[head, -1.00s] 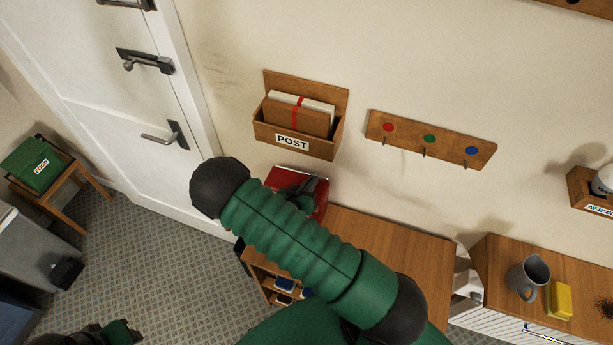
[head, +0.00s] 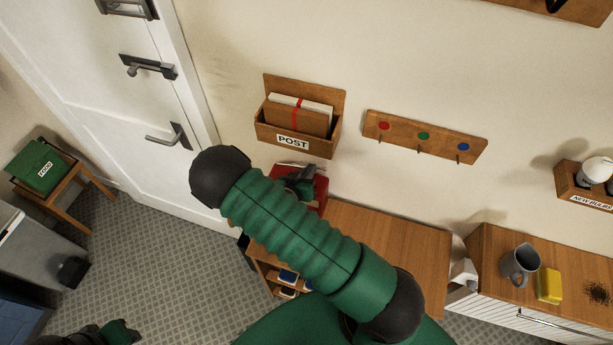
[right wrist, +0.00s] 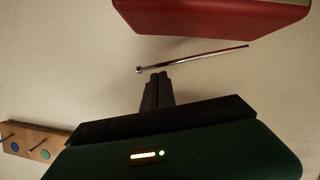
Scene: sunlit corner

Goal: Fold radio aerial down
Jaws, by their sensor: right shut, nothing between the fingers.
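The red radio (head: 318,190) stands on the wooden cabinet below the post box, partly hidden by my right arm. Its red body (right wrist: 215,14) fills the top of the right wrist view. The aerial (right wrist: 195,60) is a thin silver rod with a small knob at its left end, slanting across beside the radio. My right gripper (right wrist: 157,77) is shut and empty, its tips just below the knob end; I cannot tell whether they touch it. In the head view the right gripper (head: 306,175) is dark against the radio. My left gripper (head: 122,330) is at the bottom left, its jaws unclear.
A post box (head: 295,125) with letters and a hook board (head: 425,137) hang on the wall above the cabinet (head: 395,245). A jug (head: 520,264) and yellow sponge (head: 549,286) stand on the right-hand unit. A white door (head: 140,120) is at left. The cabinet top right of the radio is clear.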

